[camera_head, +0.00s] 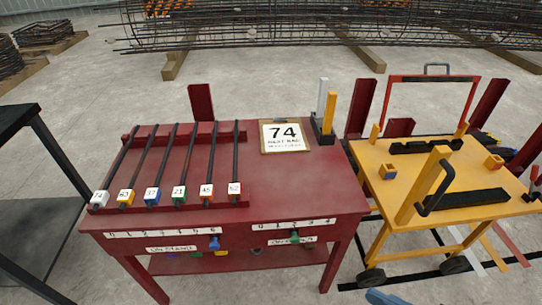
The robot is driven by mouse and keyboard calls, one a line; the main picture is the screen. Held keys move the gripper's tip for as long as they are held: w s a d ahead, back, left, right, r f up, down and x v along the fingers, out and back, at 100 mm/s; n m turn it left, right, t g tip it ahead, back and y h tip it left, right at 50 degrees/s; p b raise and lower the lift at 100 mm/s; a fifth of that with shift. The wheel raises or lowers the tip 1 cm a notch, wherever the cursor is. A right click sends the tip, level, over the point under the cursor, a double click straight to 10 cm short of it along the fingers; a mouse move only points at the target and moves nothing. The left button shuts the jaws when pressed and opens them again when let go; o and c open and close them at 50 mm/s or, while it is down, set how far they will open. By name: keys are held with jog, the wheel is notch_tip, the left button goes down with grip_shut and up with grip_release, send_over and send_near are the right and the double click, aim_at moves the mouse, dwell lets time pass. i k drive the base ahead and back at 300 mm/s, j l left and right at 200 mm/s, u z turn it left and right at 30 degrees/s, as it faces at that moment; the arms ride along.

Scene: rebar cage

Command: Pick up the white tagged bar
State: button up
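The white tagged bar (99,199) is the leftmost of several dark bars on the red table (300,190). It lies sloped away from me, with its white end block at the near end and its far end on the red rack rail. The number on its tag is too small to read surely. My gripper is not clearly in view, and nothing is seen touching the bars.
A clipboard (284,137) reading 74 lies at the table's back, beside a holder with white and yellow uprights (329,112). A yellow cart (440,185) stands at right. A black-framed stand (30,150) is at left. The table's middle right is clear.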

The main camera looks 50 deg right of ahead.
aim_at(100, 198)
jog(key=i+j+u, duration=0.1)
jog(key=j, duration=0.3)
jog(key=i+j, duration=0.3)
jog(key=j, duration=0.15)
jog(key=i+j+u, duration=0.15)
jog(key=j, duration=0.25)
